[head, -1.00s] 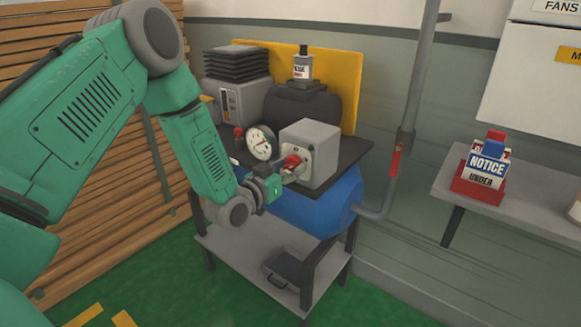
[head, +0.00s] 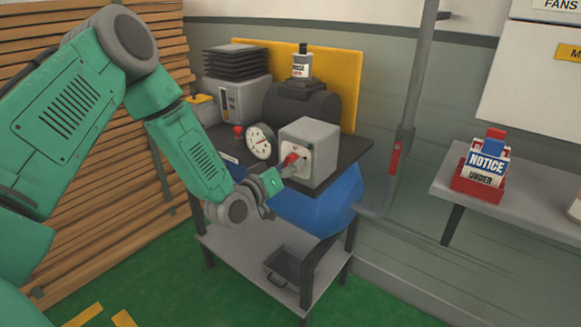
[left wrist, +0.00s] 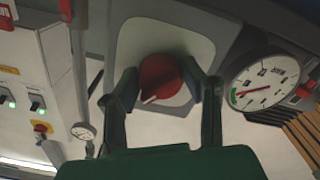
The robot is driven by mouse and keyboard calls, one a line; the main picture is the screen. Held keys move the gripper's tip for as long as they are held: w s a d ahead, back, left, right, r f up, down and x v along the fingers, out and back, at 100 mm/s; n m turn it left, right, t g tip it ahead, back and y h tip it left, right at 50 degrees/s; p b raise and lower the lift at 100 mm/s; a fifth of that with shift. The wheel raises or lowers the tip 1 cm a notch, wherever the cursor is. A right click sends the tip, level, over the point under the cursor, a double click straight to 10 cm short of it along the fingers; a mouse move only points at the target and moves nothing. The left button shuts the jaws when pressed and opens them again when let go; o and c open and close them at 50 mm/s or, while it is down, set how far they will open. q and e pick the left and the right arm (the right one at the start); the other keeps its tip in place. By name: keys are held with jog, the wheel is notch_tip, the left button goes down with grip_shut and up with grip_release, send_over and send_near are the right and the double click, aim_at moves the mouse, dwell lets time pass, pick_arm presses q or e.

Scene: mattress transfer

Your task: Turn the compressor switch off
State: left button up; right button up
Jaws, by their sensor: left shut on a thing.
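The compressor switch is a red rotary knob (head: 290,159) on the front of a grey box (head: 318,145) atop the compressor stand. In the left wrist view the red knob (left wrist: 160,78) sits on a pale plate, with its white pointer mark toward the lower left. My left gripper (head: 281,169) is at the box front. In the left wrist view its two fingers (left wrist: 164,88) lie on either side of the knob, shut on it. The fingertips partly hide the knob in the head view. My right gripper is not in view.
A round gauge (head: 261,141) stands left of the switch box, with a small red knob (head: 238,131) beside it. A blue tank (head: 335,203) hangs below the top. A grey pipe (head: 414,90) rises at the right. A shelf (head: 455,185) holds a notice-sign holder (head: 480,183).

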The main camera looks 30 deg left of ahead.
pick_arm(q)
jog(key=n, duration=0.2)
jog(key=n+b, duration=0.1)
jog(key=n, duration=0.3)
jog(key=shift+s+f, duration=0.1)
jog(key=shift+f, duration=0.15)
dwell(0.3)
jog(key=shift+n, duration=0.3)
jog(key=o, duration=1.1)
jog(key=shift+o, duration=0.2)
jog(key=shift+a+r, duration=0.1)
jog(key=s+a, duration=0.1)
jog(key=s, duration=1)
jog(key=shift+s, duration=0.35)
